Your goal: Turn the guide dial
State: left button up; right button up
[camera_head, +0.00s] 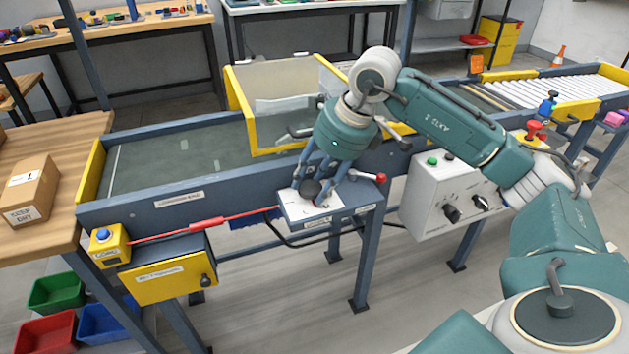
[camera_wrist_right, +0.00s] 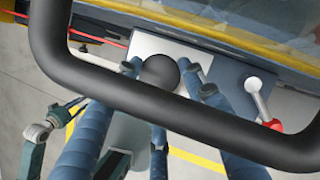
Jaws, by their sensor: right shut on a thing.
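The guide dial (camera_head: 311,188) is a round black knob on a small pale plate (camera_head: 297,208) at the conveyor's front edge. My right gripper (camera_head: 314,181) reaches down over it from above, with its fingers around the knob. In the right wrist view the dial (camera_wrist_right: 160,72) sits between the blue-grey fingertips (camera_wrist_right: 168,82). The gripper is shut on the dial. Any pointer or scale marks are too small or covered to read. My left gripper is not seen in the head view.
A lever with a red ball (camera_head: 381,178) stands just right of the dial. A red cord (camera_head: 205,224) runs left to a yellow box with a blue button (camera_head: 104,242). A grey control box (camera_head: 448,196) hangs at the right. A yellow-edged guard (camera_head: 240,105) stands over the belt behind.

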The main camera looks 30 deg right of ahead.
jog(key=shift+w+r, duration=0.1)
jog(key=shift+r, duration=0.05)
jog(key=o, duration=1.2)
jog(key=shift+a, duration=0.1)
jog(key=shift+r, duration=0.1)
jog(key=s+d, duration=0.2)
jog(key=s, duration=0.1)
jog(key=s+d, duration=0.2)
jog(key=s, duration=0.2)
jog(key=s+d, duration=0.2)
jog(key=s, duration=0.1)
jog(key=shift+s+d+r, duration=0.25)
jog(key=shift+s+r, duration=0.05)
jog(key=shift+r, duration=0.1)
jog(key=shift+c, duration=0.3)
